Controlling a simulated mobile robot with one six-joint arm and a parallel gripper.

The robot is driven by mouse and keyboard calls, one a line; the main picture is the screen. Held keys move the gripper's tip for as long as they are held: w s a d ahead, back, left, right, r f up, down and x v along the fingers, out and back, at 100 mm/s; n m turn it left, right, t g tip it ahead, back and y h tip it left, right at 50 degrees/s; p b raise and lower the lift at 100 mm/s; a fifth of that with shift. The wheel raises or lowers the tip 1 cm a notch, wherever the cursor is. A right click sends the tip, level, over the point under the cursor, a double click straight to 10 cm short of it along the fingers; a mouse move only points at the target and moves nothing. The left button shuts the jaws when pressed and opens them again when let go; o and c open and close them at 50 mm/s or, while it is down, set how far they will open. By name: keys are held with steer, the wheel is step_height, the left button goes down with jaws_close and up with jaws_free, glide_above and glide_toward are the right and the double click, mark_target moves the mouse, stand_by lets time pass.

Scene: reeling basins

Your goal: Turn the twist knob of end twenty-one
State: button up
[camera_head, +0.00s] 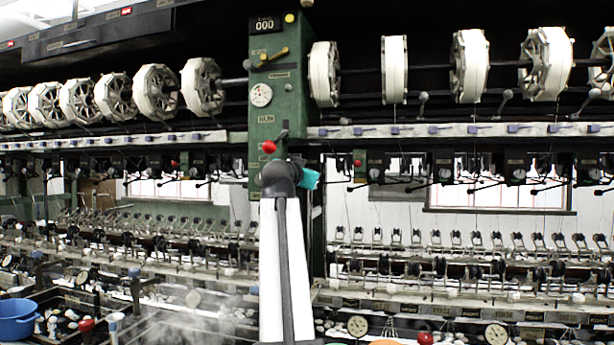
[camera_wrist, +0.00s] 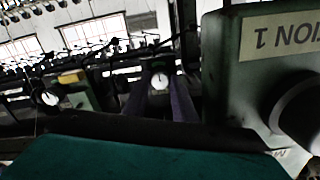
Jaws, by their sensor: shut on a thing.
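In the wrist view, the two dark fingers of my gripper (camera_wrist: 160,92) stand either side of a small white-faced round knob (camera_wrist: 160,80) on a dark unit. The gripper is shut on it; the exact contact is in shadow and hard to see. Its number cannot be read. Similar units with white round faces (camera_head: 518,174) run along the rail to the right.
The green column (camera_head: 292,110) stands close beside my gripper. In the wrist view, its box (camera_wrist: 235,85) with upside-down lettering and a dark round part (camera_wrist: 303,112) fills the right side. Reels (camera_head: 470,65) hang above. A blue bowl (camera_head: 16,318) stands lower left; steam rises nearby.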

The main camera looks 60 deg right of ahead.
steer(key=shift+f, duration=0.1)
steer(key=o, duration=0.8)
steer(key=shift+c, duration=0.2)
steer(key=shift+a, duration=0.15)
steer(key=v, duration=1.3)
steer(key=shift+a, duration=0.3)
